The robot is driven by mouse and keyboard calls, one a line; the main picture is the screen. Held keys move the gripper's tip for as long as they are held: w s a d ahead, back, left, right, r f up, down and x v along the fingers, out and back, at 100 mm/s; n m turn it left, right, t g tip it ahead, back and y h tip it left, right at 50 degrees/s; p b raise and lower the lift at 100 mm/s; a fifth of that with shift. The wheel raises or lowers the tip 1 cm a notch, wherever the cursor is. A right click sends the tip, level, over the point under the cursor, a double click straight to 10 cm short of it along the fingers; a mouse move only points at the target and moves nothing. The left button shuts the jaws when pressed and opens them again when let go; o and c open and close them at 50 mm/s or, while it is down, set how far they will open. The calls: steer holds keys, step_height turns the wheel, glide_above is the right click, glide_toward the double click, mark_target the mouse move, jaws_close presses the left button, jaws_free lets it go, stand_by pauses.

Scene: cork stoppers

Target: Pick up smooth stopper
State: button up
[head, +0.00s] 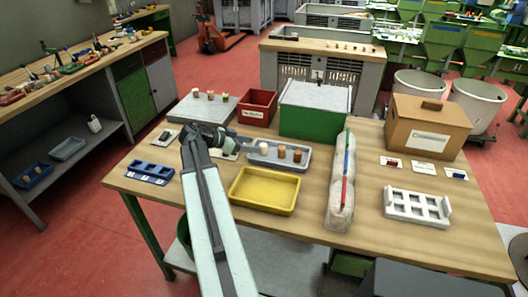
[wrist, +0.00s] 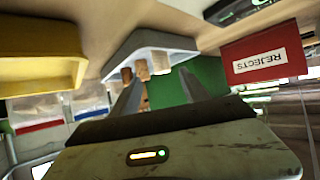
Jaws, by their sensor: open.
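I cannot tell which is smooth. My gripper (head: 234,146) is just left of the tray, apart from the stoppers. In the wrist view, my gripper (wrist: 160,84) has its fingers spread and nothing between them is held. The tray (wrist: 152,40) and its stoppers (wrist: 160,62) show beyond the fingertips, tilted in the picture.
A yellow tray (head: 264,208) lies in front. A red rejects bin (head: 257,107) and a green-sided box (head: 315,110) stand behind. A grey slab (head: 190,110) with more stoppers is back left. A blue holder (head: 150,172) is left; a wrapped long bundle (head: 340,190) is right.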

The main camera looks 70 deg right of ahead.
mark_target(261, 145)
steer(key=b+x, duration=0.2)
steer(key=x, duration=0.3)
steer(key=shift+w+d+f, duration=0.1)
steer(key=shift+w+d, duration=0.05)
steer(key=shift+w, duration=0.05)
steer(key=shift+s+d, duration=0.15)
steer(key=shift+d, duration=0.05)
jaws_close()
